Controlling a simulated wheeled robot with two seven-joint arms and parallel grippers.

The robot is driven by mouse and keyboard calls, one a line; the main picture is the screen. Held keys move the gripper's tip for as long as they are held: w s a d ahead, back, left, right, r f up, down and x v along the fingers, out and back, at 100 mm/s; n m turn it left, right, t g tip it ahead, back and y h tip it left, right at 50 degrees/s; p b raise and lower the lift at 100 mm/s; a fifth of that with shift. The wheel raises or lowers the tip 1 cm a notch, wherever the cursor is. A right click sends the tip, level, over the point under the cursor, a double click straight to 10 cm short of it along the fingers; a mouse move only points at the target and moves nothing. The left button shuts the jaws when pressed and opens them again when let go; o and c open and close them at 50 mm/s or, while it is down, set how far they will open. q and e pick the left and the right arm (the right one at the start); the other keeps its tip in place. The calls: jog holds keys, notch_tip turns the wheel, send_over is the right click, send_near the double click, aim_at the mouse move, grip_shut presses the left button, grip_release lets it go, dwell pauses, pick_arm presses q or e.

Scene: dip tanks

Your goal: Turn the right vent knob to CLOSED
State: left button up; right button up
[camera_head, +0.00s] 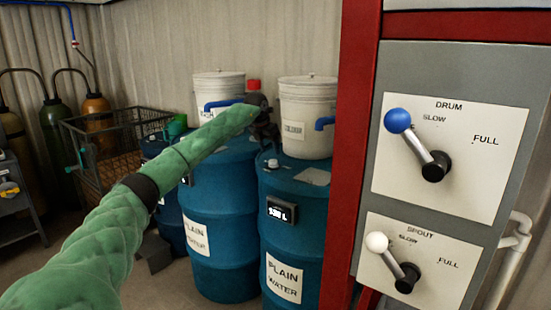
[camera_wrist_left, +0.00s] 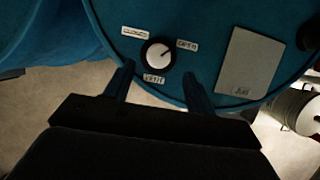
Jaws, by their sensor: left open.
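The vent knob (camera_wrist_left: 158,54), white with a dark rim, sits on a blue drum top in the left wrist view. Its dark pointer line slants up and right, toward the label (camera_wrist_left: 187,45) that seems to read OPEN. Another label (camera_wrist_left: 135,32) is at its upper left, too small to read surely, and one below it seems to read VENT. My left gripper (camera_wrist_left: 160,83) is open, its fingertips on either side just short of the knob; contact cannot be told. In the head view my left gripper (camera_head: 265,125) is above the right drum (camera_head: 298,235). My right gripper is out of view.
A grey plate (camera_wrist_left: 240,65) lies beside the knob. The left drum (camera_head: 222,225) stands close by. White buckets (camera_head: 305,110) stand behind. A red post (camera_head: 350,150) and a lever panel (camera_head: 450,160) stand at the right.

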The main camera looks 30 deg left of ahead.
aim_at(273, 160)
pick_arm(q)
jog(key=shift+w+f, duration=0.1)
jog(key=shift+f, duration=0.35)
jog(key=p+x, duration=0.1)
jog(key=x, duration=0.3)
jog(key=shift+w+f, duration=0.2)
jog(key=shift+w, duration=0.05)
jog(key=shift+f, duration=0.35)
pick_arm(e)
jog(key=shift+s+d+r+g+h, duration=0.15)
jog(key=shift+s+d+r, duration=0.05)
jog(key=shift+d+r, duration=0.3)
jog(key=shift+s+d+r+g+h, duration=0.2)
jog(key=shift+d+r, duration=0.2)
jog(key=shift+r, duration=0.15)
pick_arm(q)
jog(key=shift+f, duration=0.1)
jog(key=c, duration=1)
